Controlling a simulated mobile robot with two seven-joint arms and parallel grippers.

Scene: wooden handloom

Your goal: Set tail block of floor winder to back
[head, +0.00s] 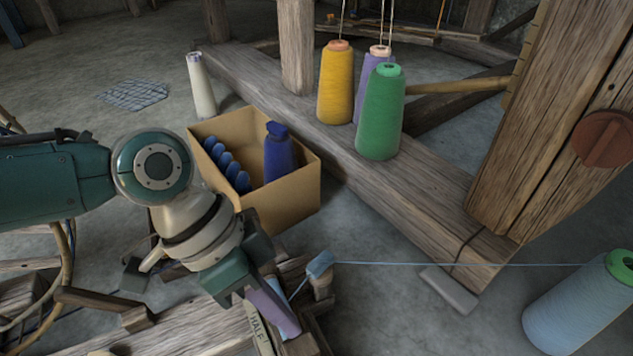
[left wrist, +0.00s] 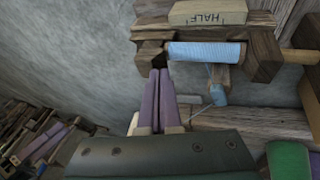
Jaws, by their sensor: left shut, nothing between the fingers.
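The wooden floor winder (left wrist: 262,55) shows in the left wrist view, with a light blue bobbin (left wrist: 205,52) lying between two wooden end blocks. The end block by my fingers (left wrist: 150,52) is at the bobbin's left end; I cannot tell for sure whether it is the tail block. My left gripper (left wrist: 160,72) is shut and empty, its purple fingertips close to that block; contact is unclear. In the head view my left gripper (head: 282,318) is over the winder and hides much of it. My right gripper is not in view.
A tag marked HALF (head: 259,330) is beside the fingers. A blue thread runs from a small blue piece (head: 320,264) to a pale blue cone (head: 575,312). A cardboard box (head: 285,203) of bobbins stands behind. Yellow (head: 336,85) and green cones (head: 381,115) stand on the loom beam.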

